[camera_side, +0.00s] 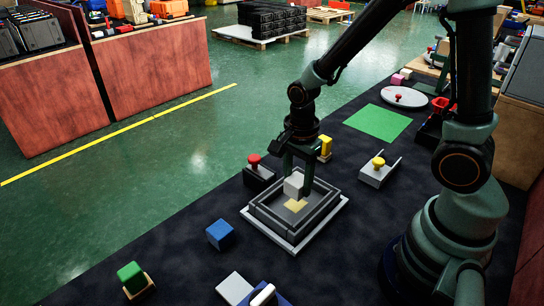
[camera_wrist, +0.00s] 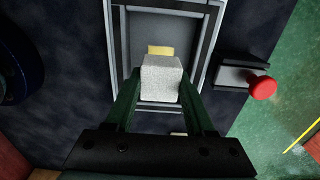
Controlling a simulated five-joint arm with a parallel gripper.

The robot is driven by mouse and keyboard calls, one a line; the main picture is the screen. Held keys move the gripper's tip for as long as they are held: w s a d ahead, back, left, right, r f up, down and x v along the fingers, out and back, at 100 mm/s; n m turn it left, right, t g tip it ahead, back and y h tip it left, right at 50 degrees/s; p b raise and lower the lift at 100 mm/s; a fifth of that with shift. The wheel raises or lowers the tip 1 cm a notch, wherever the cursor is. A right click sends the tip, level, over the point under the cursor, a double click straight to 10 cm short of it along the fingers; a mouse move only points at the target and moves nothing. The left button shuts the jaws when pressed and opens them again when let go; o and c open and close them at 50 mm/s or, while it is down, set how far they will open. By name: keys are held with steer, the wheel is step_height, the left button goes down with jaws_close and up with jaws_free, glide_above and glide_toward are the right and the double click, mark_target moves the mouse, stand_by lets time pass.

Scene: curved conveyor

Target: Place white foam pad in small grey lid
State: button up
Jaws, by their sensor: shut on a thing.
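A white foam pad (camera_side: 293,185), a small pale block, is held between the fingers of my gripper (camera_side: 296,181). In the wrist view the foam pad (camera_wrist: 161,78) sits between the two green fingers, which are shut on its sides. Below it is a grey rectangular tray-like piece with raised walls (camera_side: 322,213), which looks like the grey lid; its walls (camera_wrist: 208,45) also show in the wrist view. The foam pad appears above its floor, inside its outline. A yellowish patch (camera_side: 296,206) lies on that floor, partly hidden by the foam pad in the wrist view.
A red-knobbed grey piece (camera_side: 254,160) stands close behind the tray, and a yellow block (camera_side: 325,148) is near it. A yellow-knobbed holder (camera_side: 378,165) is to the right. A blue cube (camera_side: 220,234) and green block (camera_side: 131,277) lie front left. Dark mat between them is clear.

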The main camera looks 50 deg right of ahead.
mark_target(296, 192)
steer(key=shift+f, duration=1.75)
steer(key=o, duration=1.3)
steer(key=shift+f, duration=0.15)
